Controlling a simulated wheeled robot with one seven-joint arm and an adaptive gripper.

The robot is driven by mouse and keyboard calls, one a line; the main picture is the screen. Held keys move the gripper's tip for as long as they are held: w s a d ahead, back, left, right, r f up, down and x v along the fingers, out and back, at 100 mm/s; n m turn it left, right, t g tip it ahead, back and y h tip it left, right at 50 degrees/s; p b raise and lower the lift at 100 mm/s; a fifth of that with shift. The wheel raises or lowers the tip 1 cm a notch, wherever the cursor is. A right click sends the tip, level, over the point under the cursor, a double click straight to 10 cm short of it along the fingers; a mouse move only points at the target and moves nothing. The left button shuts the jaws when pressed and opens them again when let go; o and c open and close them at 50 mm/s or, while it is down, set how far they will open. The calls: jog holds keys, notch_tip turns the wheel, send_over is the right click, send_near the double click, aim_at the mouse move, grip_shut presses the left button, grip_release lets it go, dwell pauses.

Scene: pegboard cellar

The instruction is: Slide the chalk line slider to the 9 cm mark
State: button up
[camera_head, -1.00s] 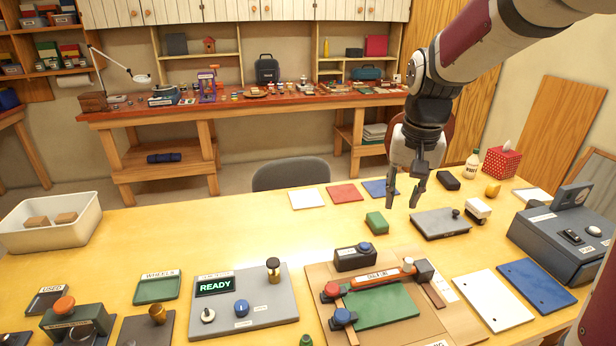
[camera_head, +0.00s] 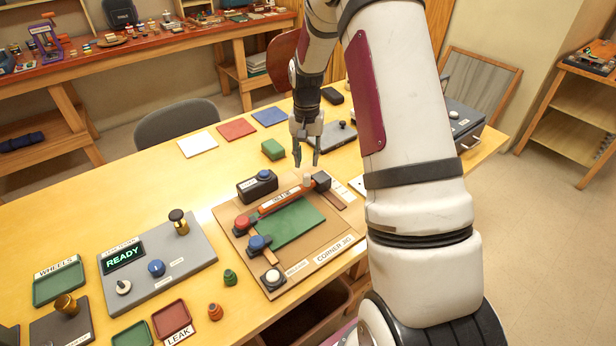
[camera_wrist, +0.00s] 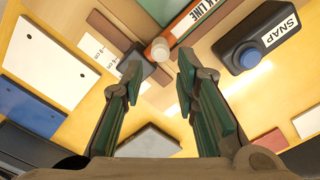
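The orange bar labelled chalk line (camera_head: 278,200) lies along the back of the corner jig board (camera_head: 325,222). A pale round knob (camera_head: 308,180) stands at its right end, with a dark block (camera_head: 321,181) beside it; which of these is the slider is unclear. In the wrist view the knob (camera_wrist: 160,48) and dark block (camera_wrist: 134,66) show near a white scale strip (camera_wrist: 97,50), whose marks are too small to read. My gripper (camera_head: 307,163) is open and empty above the bar's right end. In the wrist view the knob appears between the fingertips (camera_wrist: 160,66).
The black snap box (camera_head: 257,186) with a blue button stands just behind the bar. A grey panel reading READY (camera_head: 160,258) is on the left. A green plate (camera_head: 290,227) fills the jig's middle.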

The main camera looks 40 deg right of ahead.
aim_at(307, 175)
notch_tip(307, 175, down, 8)
jog(key=shift+r+p, duration=0.1)
jog(key=shift+p, duration=0.4)
grip_shut()
